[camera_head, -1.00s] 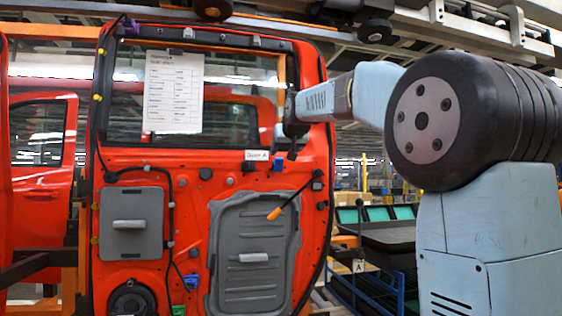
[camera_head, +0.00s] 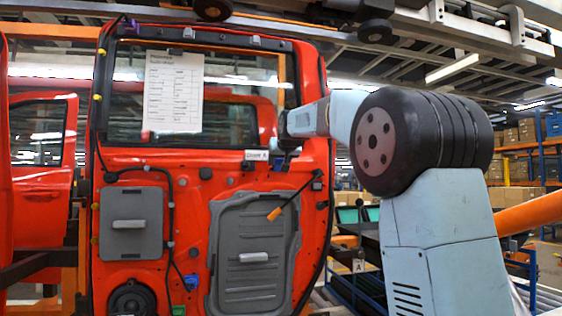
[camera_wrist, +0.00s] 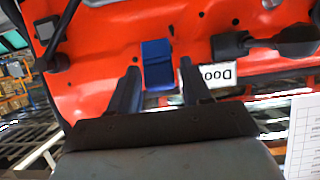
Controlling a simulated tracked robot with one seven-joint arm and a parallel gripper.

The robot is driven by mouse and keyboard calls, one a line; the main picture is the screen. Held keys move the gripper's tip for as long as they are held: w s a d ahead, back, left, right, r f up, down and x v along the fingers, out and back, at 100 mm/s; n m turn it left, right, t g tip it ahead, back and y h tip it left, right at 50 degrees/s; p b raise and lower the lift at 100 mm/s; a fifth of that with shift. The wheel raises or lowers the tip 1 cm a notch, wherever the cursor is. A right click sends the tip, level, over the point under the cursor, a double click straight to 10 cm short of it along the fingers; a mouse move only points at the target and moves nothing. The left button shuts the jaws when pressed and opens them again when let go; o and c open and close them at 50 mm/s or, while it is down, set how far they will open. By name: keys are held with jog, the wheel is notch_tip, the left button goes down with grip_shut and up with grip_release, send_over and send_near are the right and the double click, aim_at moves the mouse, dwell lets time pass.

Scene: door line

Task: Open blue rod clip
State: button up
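A blue clip (camera_wrist: 157,62) is on the red door panel (camera_wrist: 110,35) in the wrist view. My gripper (camera_wrist: 158,72) is open, with one dark finger on each side of the clip; I cannot tell whether they touch it. In the head view my gripper (camera_head: 286,143) is at the upper right of the door, just above a small dark blue clip (camera_head: 278,166). A dark rod with an orange tip (camera_head: 274,214) slants across the panel below. Another blue clip (camera_head: 191,281) sits low on the door.
A "Door A" label (camera_head: 257,155) is beside the gripper, partly behind a finger in the wrist view. A paper sheet (camera_head: 173,92) hangs over the window. Grey covers (camera_head: 131,222) are on the door. Shelves and a cart stand behind at right.

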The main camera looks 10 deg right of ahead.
jog(key=c, duration=0.7)
jog(key=shift+w+r+g, duration=0.3)
jog(key=shift+r+g, duration=0.1)
jog(key=shift+g, duration=0.65)
jog(key=shift+w+r+g, duration=0.3)
jog(key=shift+r+g, duration=0.05)
jog(key=shift+g, duration=0.7)
jog(key=shift+c, duration=0.2)
jog(key=o, duration=1)
jog(key=shift+c, duration=0.2)
jog(key=v, duration=1.3)
jog(key=shift+r, duration=0.3)
jog(key=shift+s, duration=0.2)
